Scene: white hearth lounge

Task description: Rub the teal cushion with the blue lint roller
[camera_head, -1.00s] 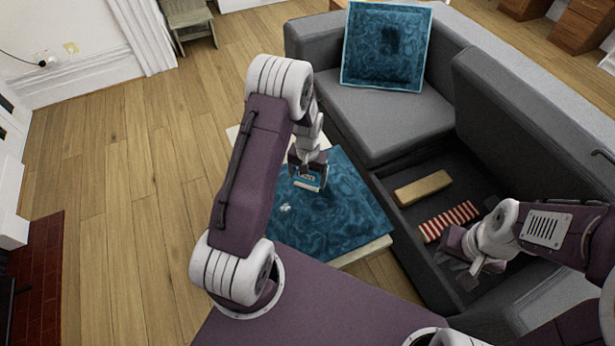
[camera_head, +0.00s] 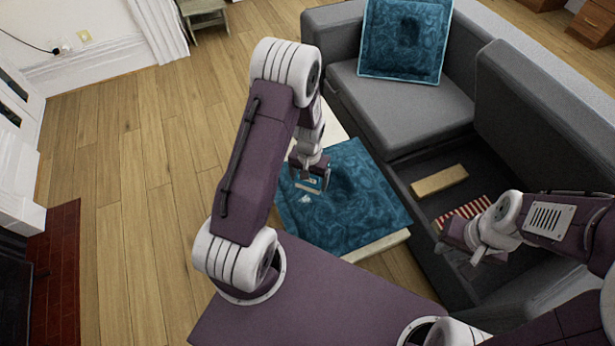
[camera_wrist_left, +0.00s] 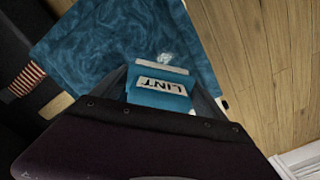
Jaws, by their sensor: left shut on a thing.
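A teal cushion (camera_head: 380,205) lies flat on a low pale table (camera_head: 375,247) in front of the sofa; it also shows in the left wrist view (camera_wrist_left: 95,45). My left gripper (camera_head: 310,172) is shut on the blue lint roller (camera_wrist_left: 160,95), whose label reads LINT. The roller is over the cushion's left part, close to a small whitish clump (camera_head: 305,198); I cannot tell whether it touches the cloth. A second teal cushion (camera_head: 405,40) leans upright on the sofa. My right gripper (camera_head: 472,248) is over the sofa's open compartment; its finger opening is unclear.
The grey sofa (camera_head: 405,110) stands at the right, its storage compartment open. Inside are a tan block (camera_head: 440,180) and a red-and-white striped item (camera_head: 465,212), partly hidden by my right arm. Bare wooden floor (camera_head: 140,190) lies at the left, beside a brick hearth (camera_head: 55,260).

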